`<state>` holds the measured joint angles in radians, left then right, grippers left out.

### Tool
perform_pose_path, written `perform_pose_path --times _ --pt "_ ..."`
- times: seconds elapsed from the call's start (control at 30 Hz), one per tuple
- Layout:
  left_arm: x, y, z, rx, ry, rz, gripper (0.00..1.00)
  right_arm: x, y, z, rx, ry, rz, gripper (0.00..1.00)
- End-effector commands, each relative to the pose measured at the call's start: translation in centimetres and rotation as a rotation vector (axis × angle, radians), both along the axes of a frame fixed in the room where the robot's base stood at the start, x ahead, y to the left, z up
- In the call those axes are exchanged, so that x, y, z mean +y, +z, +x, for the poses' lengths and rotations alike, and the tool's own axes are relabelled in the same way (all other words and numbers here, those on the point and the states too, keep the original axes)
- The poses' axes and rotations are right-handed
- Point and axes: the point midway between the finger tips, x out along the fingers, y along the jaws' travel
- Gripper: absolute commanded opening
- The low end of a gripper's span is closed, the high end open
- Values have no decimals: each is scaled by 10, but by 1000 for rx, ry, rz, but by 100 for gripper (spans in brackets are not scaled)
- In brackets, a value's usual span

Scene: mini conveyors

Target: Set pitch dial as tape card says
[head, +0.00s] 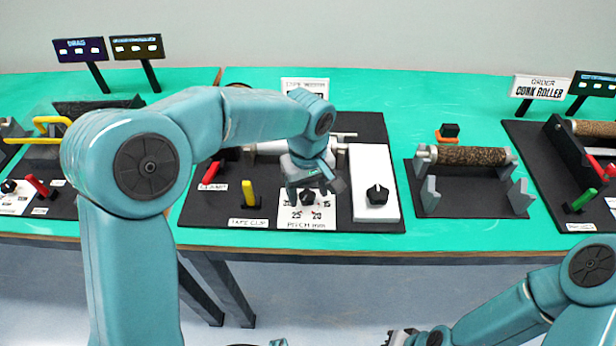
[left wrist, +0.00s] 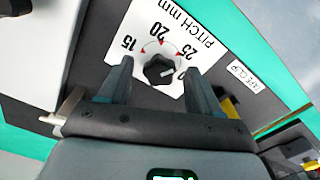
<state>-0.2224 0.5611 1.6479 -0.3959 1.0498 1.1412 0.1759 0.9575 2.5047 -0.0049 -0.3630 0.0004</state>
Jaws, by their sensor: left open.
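The pitch dial is a black knob with a white mark (left wrist: 158,70) on a white plate (head: 290,219) lettered PITCH mm. My right gripper (head: 400,338) is at the bottom edge, mostly cut off.
On the same unit are a yellow lever (head: 249,194) by the TAPE CLIP label, a red lever (head: 211,172), and another black knob (head: 377,195) on a white box (head: 365,165). A cork roller (head: 470,155) stands right.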

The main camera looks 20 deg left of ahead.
Motion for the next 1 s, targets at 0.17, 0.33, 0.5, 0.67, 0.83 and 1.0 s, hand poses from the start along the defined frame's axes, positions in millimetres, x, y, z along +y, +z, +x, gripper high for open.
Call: perform_pose_path --times 0.17,0.33,0.5,0.67,0.83,1.0 --pt "0 31 1 -7 0 -2 64 0 3 0 0 0 0 0" --pt "-1 78 1 -8 0 -3 64 0 8 0 0 0 0 0" --pt "-1 121 1 -7 -1 -2 64 0 14 0 0 0 0 0" --pt "-1 148 0 -4 0 -2 64 0 18 0 0 0 0 0" --pt "-1 160 0 -3 -1 -2 64 0 20 0 0 0 0 0" --pt "0 162 0 -1 -1 -2 64 0 20 0 0 0 0 0"
